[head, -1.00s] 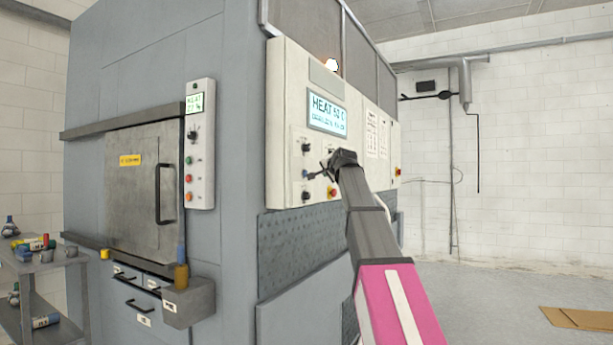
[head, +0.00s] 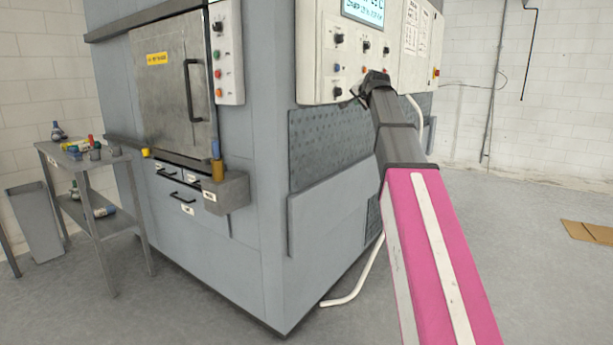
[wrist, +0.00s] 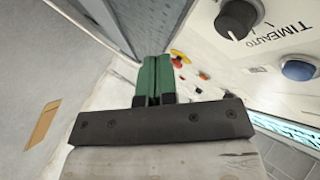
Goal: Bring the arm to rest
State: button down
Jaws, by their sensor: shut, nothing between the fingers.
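My gripper (head: 362,90) is stretched out in front of the washer's control panel (head: 318,85) in the head view, near its lower edge. In the wrist view the green fingers of my gripper (wrist: 153,80) are together with nothing between them. A black knob (wrist: 236,18) and a blue button (wrist: 298,70) on the panel show to the right of the fingers, apart from them. The fingertips are small and partly hidden by my wrist in the head view.
The grey washer (head: 262,210) has a closed door (head: 175,95) with a black handle. A cart (head: 95,165) with bottles stands at left. A white pipe (head: 350,285) runs near the floor by the washer. Cardboard (head: 588,231) lies on the floor at right, where the floor is otherwise clear.

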jog(key=s+a+f+n+g+h, duration=0.1)
jog(key=s+f+n+g, duration=0.35)
jog(key=f, duration=1.55)
jog(key=s+f+g, duration=0.2)
jog(key=s+f, duration=0.5)
jog(key=f, duration=1.2)
jog(key=s+f+n+g+h, duration=0.1)
jog(key=s+f+n+g, duration=0.3)
jog(key=s+f, duration=2.1)
jog(key=g, duration=0.3)
jog(key=shift+a+f, duration=0.15)
jog(key=shift+f, duration=0.1)
